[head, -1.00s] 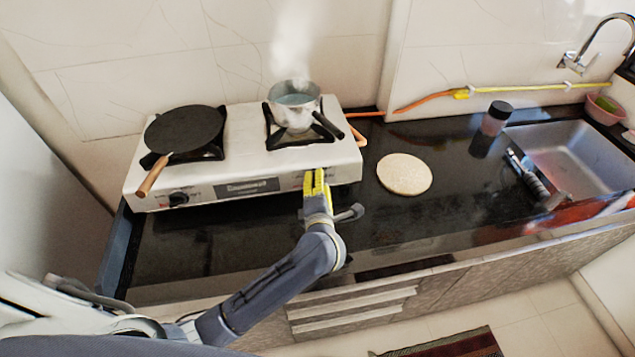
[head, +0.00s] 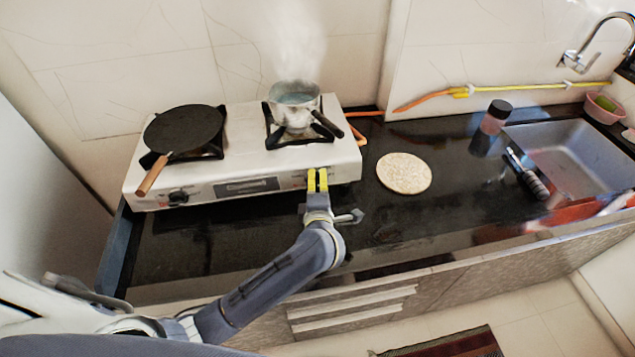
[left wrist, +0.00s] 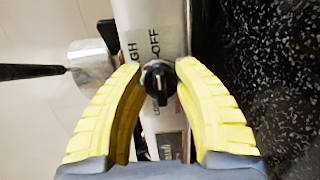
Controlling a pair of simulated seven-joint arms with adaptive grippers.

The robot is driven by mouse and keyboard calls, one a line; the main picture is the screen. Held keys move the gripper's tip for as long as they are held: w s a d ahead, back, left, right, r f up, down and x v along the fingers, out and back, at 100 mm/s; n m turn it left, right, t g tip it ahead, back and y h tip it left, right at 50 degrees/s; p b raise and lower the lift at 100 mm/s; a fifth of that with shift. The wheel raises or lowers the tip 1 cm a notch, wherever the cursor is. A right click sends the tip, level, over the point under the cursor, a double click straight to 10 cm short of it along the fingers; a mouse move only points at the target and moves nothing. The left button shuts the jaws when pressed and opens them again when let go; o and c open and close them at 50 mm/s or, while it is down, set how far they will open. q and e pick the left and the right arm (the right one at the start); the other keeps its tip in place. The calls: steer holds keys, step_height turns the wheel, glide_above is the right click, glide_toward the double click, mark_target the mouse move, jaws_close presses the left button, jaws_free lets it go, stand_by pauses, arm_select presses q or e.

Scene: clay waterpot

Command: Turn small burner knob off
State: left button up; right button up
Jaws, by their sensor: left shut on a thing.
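My left gripper (head: 317,181) is at the right end of the stove's front panel, in front of the small burner. In the left wrist view its yellow fingers (left wrist: 158,85) are shut on the black small burner knob (left wrist: 157,78), one fingertip on each side. "OFF" and "HIGH" markings show on the panel beside the knob. In the head view the fingers hide this knob. A steaming metal pot (head: 295,108) with a black handle stands on the small burner of the white stove (head: 245,150). My right gripper does not show.
A flat black pan (head: 184,129) with a wooden handle sits on the left burner, above the other knob (head: 179,197). A round flatbread (head: 404,173) lies on the black counter (head: 420,220). A jar (head: 495,118) and a sink (head: 575,155) are at the right.

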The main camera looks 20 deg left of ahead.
arm_select(q)
steer(key=o, duration=1.2)
steer(key=shift+s, duration=0.1)
steer(key=v, duration=1.1)
steer(key=shift+s, duration=0.35)
steer(key=shift+d+r, duration=0.1)
